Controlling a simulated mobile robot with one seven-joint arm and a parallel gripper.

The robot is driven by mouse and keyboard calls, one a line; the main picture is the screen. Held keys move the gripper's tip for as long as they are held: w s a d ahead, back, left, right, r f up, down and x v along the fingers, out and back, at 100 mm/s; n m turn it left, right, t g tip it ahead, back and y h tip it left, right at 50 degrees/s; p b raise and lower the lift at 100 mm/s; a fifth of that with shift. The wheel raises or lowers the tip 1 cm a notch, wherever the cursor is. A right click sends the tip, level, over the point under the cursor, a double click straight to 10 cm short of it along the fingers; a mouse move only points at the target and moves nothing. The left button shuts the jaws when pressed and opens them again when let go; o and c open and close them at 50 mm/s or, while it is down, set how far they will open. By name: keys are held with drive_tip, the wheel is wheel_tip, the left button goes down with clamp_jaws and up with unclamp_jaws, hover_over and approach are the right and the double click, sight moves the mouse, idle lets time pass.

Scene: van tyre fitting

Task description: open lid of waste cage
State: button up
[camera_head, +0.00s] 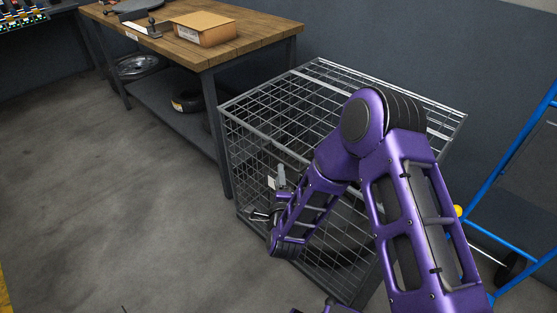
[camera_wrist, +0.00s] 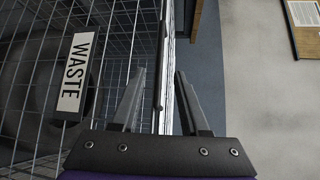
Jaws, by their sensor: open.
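The waste cage (camera_head: 232,150) is a grey wire-mesh box standing on the floor right of centre in the head view. Its mesh lid (camera_head: 318,80) lies flat across the top and looks closed; my arm covers part of it. In the wrist view a white "WASTE" sign (camera_wrist: 74,72) is on the cage mesh at left. My gripper (camera_wrist: 160,72) is open and empty, with a bar of the cage edge showing between and beyond its fingers. In the head view my gripper (camera_head: 262,214) is small at the cage's front left side, below the lid. Contact cannot be told.
A wooden workbench (camera_head: 262,32) with a cardboard box (camera_head: 203,28) stands behind and left of the cage. A tyre (camera_head: 187,101) lies on its lower shelf. A blue trolley frame (camera_head: 505,165) stands at right. The floor (camera_head: 110,190) at left is clear.

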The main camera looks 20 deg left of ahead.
sight(278, 158)
drive_tip(key=x, duration=0.9)
drive_tip(key=shift+b, duration=0.3)
clamp_jaws()
idle(0.9)
